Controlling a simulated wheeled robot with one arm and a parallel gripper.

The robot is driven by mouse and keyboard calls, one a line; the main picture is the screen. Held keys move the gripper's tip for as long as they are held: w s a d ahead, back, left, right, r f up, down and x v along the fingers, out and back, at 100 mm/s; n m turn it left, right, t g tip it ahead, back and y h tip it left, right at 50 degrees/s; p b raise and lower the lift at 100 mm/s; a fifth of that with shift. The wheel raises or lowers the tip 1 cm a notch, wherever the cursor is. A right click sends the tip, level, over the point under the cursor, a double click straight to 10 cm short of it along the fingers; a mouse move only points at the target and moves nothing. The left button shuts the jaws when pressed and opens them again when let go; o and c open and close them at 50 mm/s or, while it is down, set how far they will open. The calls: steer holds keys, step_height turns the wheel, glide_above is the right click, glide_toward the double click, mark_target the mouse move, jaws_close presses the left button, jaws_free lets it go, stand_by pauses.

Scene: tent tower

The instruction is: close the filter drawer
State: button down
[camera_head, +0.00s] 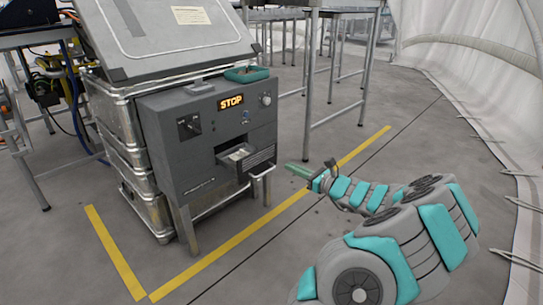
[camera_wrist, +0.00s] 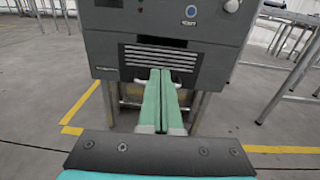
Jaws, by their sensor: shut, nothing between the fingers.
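The filter drawer (camera_head: 258,161) sticks partly out of the dark grey machine (camera_head: 205,136), with pale material in its tray. Its front has a slotted grille and a handle. In the wrist view the drawer front (camera_wrist: 132,54) is straight ahead, with its lower middle hidden by my fingers. My gripper (camera_head: 288,167) is shut and empty, its green fingers pointing at the drawer front from the right in the head view. A small gap shows between them there. The fingertips (camera_wrist: 160,72) overlap the lower part of the drawer front in the wrist view; contact cannot be told.
The machine has a lit STOP display (camera_head: 231,101) and knobs, and stands on metal legs. A green tray (camera_head: 246,74) sits on top. Stacked metal cases (camera_head: 118,130) are beside it. Yellow tape (camera_head: 225,243) marks the floor. Metal tables (camera_head: 335,75) stand behind; the floor in front is clear.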

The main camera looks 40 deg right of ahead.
steer(key=s+d, duration=0.1)
steer(key=d, duration=0.1)
glide_toward(262, 150)
steer(key=shift+h, duration=0.3)
steer(key=w, duration=0.3)
steer(key=w+b, duration=0.1)
steer(key=w, duration=0.1)
steer(key=shift+w+a+f, duration=0.25)
steer(key=shift+w+a, duration=0.05)
steer(key=shift+a, duration=0.1)
steer(key=shift+w+r+m, duration=0.1)
steer(key=shift+w+m, duration=0.2)
steer(key=shift+w, duration=0.3)
steer(key=shift+w, duration=0.35)
steer(key=w, duration=0.4)
steer(key=w+p, duration=0.1)
steer(key=w, duration=0.4)
steer(key=w+a, duration=0.1)
steer(key=w, duration=0.3)
steer(key=shift+w+p, duration=0.35)
steer(key=shift+w+a+r, duration=0.1)
steer(key=shift+r, duration=0.1)
